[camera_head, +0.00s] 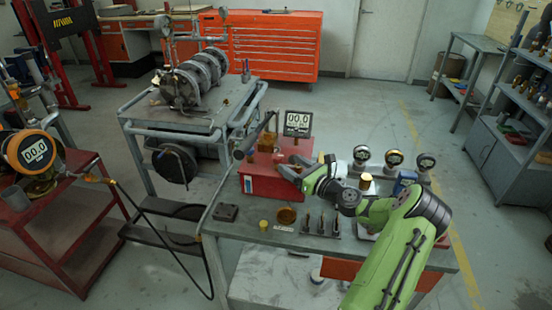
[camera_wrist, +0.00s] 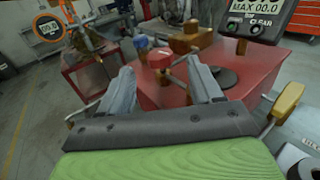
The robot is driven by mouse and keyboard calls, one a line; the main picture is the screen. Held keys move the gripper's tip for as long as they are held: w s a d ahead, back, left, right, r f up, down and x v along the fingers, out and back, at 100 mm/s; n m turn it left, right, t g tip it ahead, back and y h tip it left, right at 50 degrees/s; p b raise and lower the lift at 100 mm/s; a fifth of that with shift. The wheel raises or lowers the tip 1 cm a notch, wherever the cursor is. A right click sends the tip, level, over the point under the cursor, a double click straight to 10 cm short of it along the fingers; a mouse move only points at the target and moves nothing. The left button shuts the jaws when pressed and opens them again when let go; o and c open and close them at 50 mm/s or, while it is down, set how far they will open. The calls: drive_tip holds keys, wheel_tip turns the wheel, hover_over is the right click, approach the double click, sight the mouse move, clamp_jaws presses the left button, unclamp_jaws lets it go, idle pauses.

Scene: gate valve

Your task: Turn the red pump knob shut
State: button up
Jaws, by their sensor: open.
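The red pump knob (camera_wrist: 160,59) shows in the wrist view, on a thin metal stem at the side of the red pump box (camera_wrist: 262,62). My gripper (camera_wrist: 163,80) is open, with one grey finger to the left of the knob and the other to its right. The knob appears between and slightly beyond the fingertips, and I see no contact. In the head view my gripper (camera_head: 287,169) is at the right side of the pump box (camera_head: 262,186). There the knob is too small to tell apart for certain.
A digital gauge (camera_head: 297,123) above the pump reads 00.0. A steel cart (camera_head: 190,118) with a large flanged assembly stands at the left.

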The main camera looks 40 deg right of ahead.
sight(282, 159)
drive_tip(key=w+b, duration=0.1)
drive_tip(key=w, duration=0.6)
drive_tip(key=shift+w+a, duration=0.1)
drive_tip(key=shift+a, duration=0.1)
drive_tip(key=shift+c, duration=0.3)
drive_tip(key=c, duration=0.9)
